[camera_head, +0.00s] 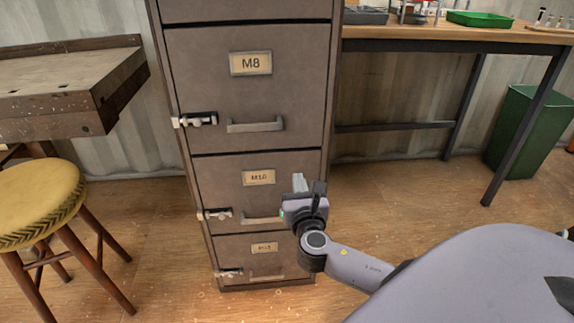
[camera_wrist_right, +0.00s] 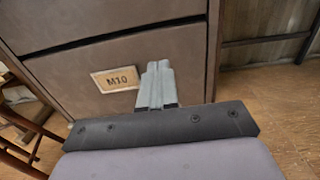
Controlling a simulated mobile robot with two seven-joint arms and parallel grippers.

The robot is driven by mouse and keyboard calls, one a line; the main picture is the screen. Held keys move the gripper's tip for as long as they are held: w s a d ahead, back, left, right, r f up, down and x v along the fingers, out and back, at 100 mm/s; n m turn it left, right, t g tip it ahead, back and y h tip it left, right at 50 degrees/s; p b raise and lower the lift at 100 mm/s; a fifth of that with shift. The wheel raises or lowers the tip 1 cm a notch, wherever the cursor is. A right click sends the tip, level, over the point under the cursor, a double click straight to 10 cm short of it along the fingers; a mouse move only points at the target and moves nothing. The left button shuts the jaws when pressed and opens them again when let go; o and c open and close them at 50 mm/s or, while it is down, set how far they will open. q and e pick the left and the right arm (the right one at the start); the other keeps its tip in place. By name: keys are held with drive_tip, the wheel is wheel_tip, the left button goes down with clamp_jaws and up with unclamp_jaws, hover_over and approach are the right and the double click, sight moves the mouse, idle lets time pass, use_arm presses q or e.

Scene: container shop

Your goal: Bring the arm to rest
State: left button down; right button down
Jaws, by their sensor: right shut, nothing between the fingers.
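My right gripper (camera_head: 300,183) is in front of the filing cabinet (camera_head: 245,140), at the right side of its M10 drawer. Its fingers are shut with nothing between them. In the right wrist view the shut fingers (camera_wrist_right: 156,86) stand side by side before the cabinet front, just right of the M10 label (camera_wrist_right: 116,79). The M10 drawer handle (camera_head: 262,219) is partly hidden behind the gripper. The visible drawers look closed. My left gripper is not in view.
A yellow stool (camera_head: 38,205) and a wooden bench (camera_head: 65,85) stand at the left. A table (camera_head: 450,33) with a green tray (camera_head: 480,19) stands at the right, a green bin (camera_head: 525,130) beneath its right end. Open floor lies right of the cabinet.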

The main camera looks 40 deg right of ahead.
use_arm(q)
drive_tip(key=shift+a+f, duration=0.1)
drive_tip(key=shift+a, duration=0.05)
use_arm(e)
drive_tip(key=shift+s+a, duration=0.15)
drive_tip(key=shift+s, duration=0.05)
